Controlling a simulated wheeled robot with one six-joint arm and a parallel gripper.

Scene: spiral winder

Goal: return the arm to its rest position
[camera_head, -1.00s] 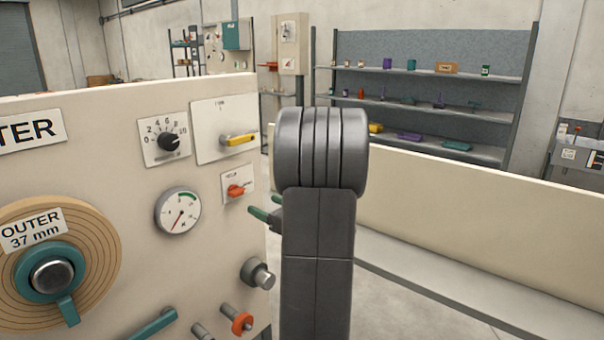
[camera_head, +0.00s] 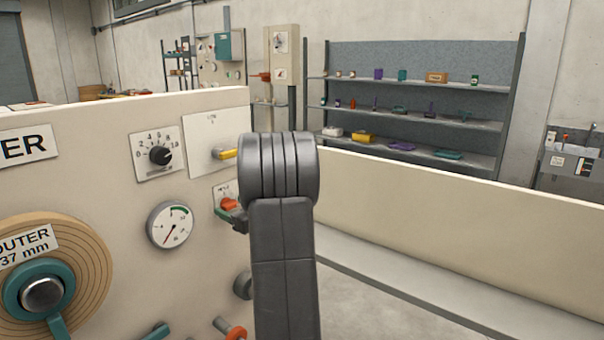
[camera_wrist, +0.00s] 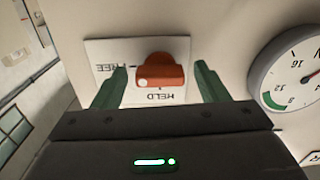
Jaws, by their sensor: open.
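My gripper (camera_wrist: 162,70) is open, with its two green fingers apart in the wrist view. An orange knob (camera_wrist: 160,72) on a white plate marked FREE and HELD shows between and beyond the fingertips, with gaps on both sides. In the head view a green finger (camera_head: 229,212) shows just below and over the orange knob (camera_head: 229,203) on the cream panel. My dark grey arm stands upright in the middle of that view and hides much of the gripper. Nothing is held.
The cream panel (camera_head: 110,200) carries a dial (camera_head: 160,156), a gauge (camera_head: 170,225), a yellow lever (camera_head: 228,154) and a wooden coil (camera_head: 90,262) at left. An orange-collared peg (camera_head: 236,333) juts out below. A long cream wall (camera_head: 440,225) runs right; shelves (camera_head: 415,85) stand behind.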

